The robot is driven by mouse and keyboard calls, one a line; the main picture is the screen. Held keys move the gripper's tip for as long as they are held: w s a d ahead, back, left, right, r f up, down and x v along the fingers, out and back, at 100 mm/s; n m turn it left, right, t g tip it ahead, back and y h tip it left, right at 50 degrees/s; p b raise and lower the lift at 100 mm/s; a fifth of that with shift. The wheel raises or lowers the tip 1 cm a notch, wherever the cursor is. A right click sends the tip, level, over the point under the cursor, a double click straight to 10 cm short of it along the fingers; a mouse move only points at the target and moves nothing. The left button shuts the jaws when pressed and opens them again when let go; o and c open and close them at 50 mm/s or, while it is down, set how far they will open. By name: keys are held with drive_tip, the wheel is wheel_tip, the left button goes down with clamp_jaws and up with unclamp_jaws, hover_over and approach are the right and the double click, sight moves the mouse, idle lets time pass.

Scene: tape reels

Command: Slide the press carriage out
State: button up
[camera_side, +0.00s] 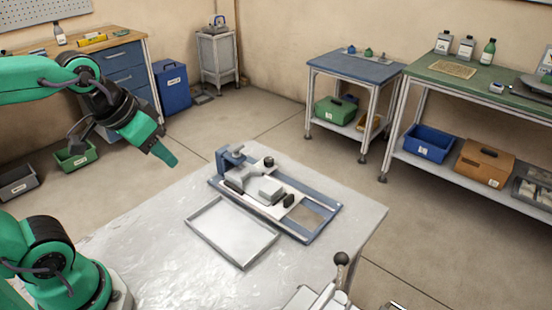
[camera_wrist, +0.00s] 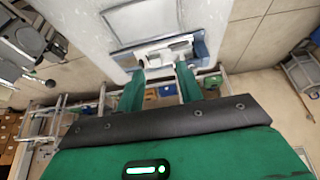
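The press (camera_side: 232,160) stands on the pale table, with a blue base frame (camera_side: 322,228) and a blue upright at its left end. Its carriage (camera_side: 262,198) is a light metal plate with a grey block and black knobs, lying flat along the frame. In the wrist view the press (camera_wrist: 199,48) is small, beyond my fingertips. My gripper (camera_side: 164,154) hangs in the air to the left of the press, pointing down and right. The wrist view shows its two green fingers (camera_wrist: 158,74) apart with nothing between them. It touches nothing.
A shallow grey tray (camera_side: 217,245) lies on the table in front of the press. A lever with a dark ball knob (camera_side: 341,258) stands at the table's front edge. The table's left part (camera_side: 150,245) is bare. Benches and bins stand farther back.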

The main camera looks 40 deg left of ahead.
drive_tip(key=w+d+g, duration=0.1)
drive_tip(key=w+d, duration=0.1)
drive_tip(key=w, duration=0.5)
drive_tip(key=g, duration=0.4)
hover_over(289, 197)
wheel_tip(289, 197, down, 14)
drive_tip(key=shift+s+f, duration=0.15)
drive_tip(key=shift+f, duration=0.2)
drive_tip(key=shift+f, duration=3.9)
clamp_jaws()
